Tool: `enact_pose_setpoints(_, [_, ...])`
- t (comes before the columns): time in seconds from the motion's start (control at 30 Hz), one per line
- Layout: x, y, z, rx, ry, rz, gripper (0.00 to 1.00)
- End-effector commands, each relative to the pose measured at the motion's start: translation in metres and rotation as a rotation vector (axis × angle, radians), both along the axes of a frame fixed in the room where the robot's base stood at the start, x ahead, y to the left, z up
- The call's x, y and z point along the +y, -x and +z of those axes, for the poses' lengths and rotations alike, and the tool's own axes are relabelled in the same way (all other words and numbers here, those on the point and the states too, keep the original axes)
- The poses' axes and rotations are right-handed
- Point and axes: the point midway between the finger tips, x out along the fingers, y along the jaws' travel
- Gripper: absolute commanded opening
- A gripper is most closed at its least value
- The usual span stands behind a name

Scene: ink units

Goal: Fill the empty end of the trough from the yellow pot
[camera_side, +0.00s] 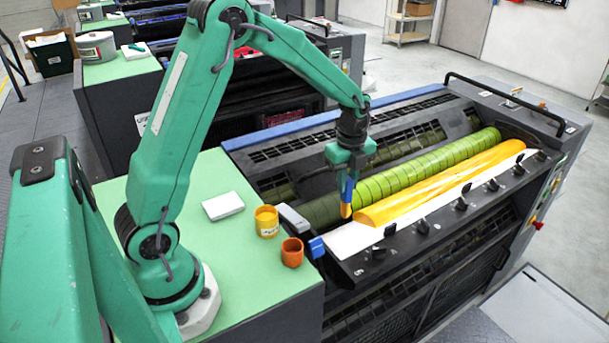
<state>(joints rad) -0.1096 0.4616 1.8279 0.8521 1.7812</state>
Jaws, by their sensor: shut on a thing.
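My gripper (350,168) points down over the near left end of the trough, shut on a blue-handled tool (349,187) with yellow ink on its lower tip. The tip is just left of the ink; whether it touches the trough cannot be told. The trough (345,240) has a bare white surface at its left end. Yellow ink (430,189) lies along the rest of it, beside a green-yellow roller (400,176). The yellow pot (267,222) stands upright on the green top, left of the trough.
An orange pot (292,252) stands close to the yellow pot. A white pad (222,206) lies on the green top (240,260). A blue-ended part (316,247) sits at the trough's left end. Black keys (461,204) line its front edge. A black rail (505,95) rises behind the roller.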

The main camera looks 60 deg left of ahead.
Motion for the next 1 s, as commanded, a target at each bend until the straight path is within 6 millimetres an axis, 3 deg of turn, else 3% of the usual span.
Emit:
enact_pose_setpoints(0.5, [0.0, 0.0, -0.048, 0.001, 0.0, 0.0, 0.0])
enact_pose_setpoints(1.0, [0.0, 0.0, -0.059, 0.0, 0.0, 0.0, 0.0])
